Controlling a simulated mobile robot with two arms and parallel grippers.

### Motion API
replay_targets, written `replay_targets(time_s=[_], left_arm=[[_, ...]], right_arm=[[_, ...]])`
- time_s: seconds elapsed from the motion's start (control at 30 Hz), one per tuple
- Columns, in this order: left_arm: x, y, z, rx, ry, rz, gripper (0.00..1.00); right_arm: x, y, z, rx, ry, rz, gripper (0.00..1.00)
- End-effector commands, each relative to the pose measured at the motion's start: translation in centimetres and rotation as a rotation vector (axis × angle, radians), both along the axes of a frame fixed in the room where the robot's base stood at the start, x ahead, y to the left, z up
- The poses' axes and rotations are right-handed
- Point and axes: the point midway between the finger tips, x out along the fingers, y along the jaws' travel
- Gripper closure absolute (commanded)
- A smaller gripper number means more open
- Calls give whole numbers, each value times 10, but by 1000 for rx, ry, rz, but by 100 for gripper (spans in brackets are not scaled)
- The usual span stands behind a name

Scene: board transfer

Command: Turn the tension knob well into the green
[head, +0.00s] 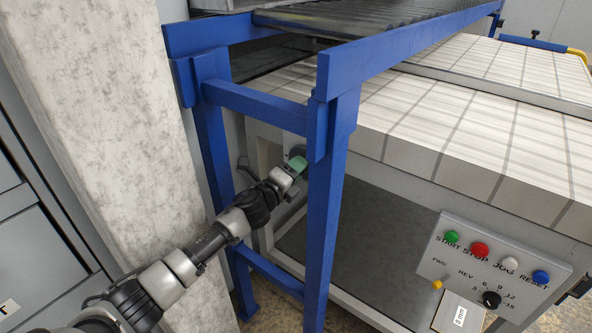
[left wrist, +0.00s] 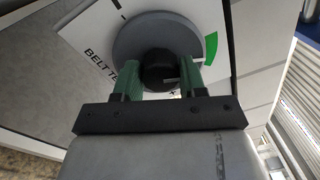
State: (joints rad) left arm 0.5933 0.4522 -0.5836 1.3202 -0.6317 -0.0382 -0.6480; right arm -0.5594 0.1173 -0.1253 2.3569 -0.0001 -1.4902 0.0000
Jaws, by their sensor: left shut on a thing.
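The tension knob (left wrist: 157,62) is a black round knob on a grey disc (left wrist: 127,42), in the middle of the left wrist view. A white plate (left wrist: 82,42) behind it reads "BELT T…", the rest covered. A green arc (left wrist: 210,47) shows right of the disc. My left gripper (left wrist: 160,75) has its green fingers on either side of the knob and is shut on it. A pale mark shows low on the knob's right side; its exact aim is hard to tell. In the head view my left gripper (head: 296,163) reaches behind a blue leg, and the knob is hidden.
The blue frame leg (head: 333,190) stands just right of my gripper, and a blue crossbar (head: 255,105) passes above my arm. A concrete pillar (head: 120,130) stands on the left. A control panel (head: 490,265) with coloured buttons is at the lower right.

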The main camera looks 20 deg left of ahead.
Motion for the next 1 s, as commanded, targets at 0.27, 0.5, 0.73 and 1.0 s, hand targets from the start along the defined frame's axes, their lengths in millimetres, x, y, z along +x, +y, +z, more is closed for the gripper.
replay_targets(time_s=[0.27,0.5,0.73,1.0], left_arm=[[-1,-1,-2,2,3,-2,82],[0,0,-2,1,2,-1,33],[0,0,-1,0,1,-1,33],[-25,9,-2,2,3,-1,33]], right_arm=[[0,0,0,0,0,0,57],[-1,0,0,0,1,0,57],[-1,0,0,0,2,0,57],[1,1,-17,0,18,2,57]])
